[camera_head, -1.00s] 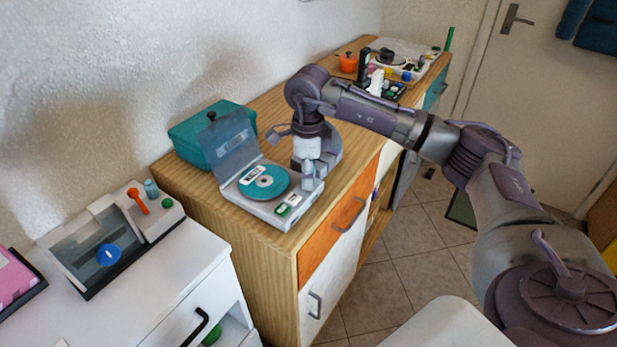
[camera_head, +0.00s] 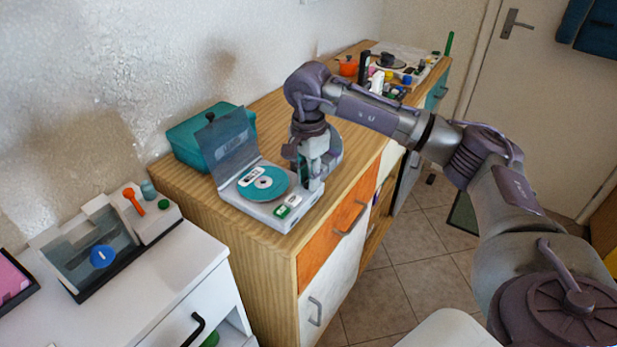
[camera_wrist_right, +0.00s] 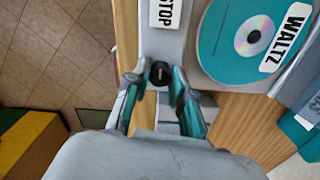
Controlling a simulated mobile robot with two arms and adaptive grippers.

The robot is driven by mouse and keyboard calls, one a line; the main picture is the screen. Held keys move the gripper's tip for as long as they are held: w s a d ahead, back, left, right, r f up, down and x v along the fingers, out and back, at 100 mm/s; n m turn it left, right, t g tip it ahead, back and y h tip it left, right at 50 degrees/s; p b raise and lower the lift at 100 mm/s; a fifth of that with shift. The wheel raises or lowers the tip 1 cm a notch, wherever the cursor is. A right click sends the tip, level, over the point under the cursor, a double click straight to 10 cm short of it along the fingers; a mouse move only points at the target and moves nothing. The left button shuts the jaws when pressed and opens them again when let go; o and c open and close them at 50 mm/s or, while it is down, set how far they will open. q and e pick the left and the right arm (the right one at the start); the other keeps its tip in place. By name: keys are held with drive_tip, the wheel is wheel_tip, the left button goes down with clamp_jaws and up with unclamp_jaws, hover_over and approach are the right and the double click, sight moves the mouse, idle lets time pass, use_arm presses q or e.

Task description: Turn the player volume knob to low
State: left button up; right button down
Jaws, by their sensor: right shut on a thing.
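The disc player (camera_head: 248,205) stands on the wooden cabinet with its clear lid raised. A teal disc (camera_head: 277,187) lies in it; in the right wrist view the disc (camera_wrist_right: 225,55) carries a WALTZ label. The dark round volume knob (camera_wrist_right: 159,72) is at the player's edge, beyond the STOP label (camera_wrist_right: 165,13). My right gripper (camera_head: 315,182) points down at the player's right corner. In the right wrist view its fingers (camera_wrist_right: 160,88) are shut on the knob, one on each side. The knob is hidden in the head view. My left gripper is not in view.
A teal box (camera_head: 185,145) stands behind the player against the wall. A white cabinet (camera_head: 165,290) at the left holds another device (camera_head: 150,225) with a red lever. More items, including an orange pot (camera_head: 348,67), stand at the far end.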

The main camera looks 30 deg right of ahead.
drive_tip(key=shift+r+n, duration=0.1)
drive_tip(key=shift+n, duration=0.7)
drive_tip(key=shift+w, duration=0.1)
drive_tip(key=c, duration=1)
unclamp_jaws()
wheel_tip(320, 180, up, 12)
drive_tip(key=shift+f, duration=0.1)
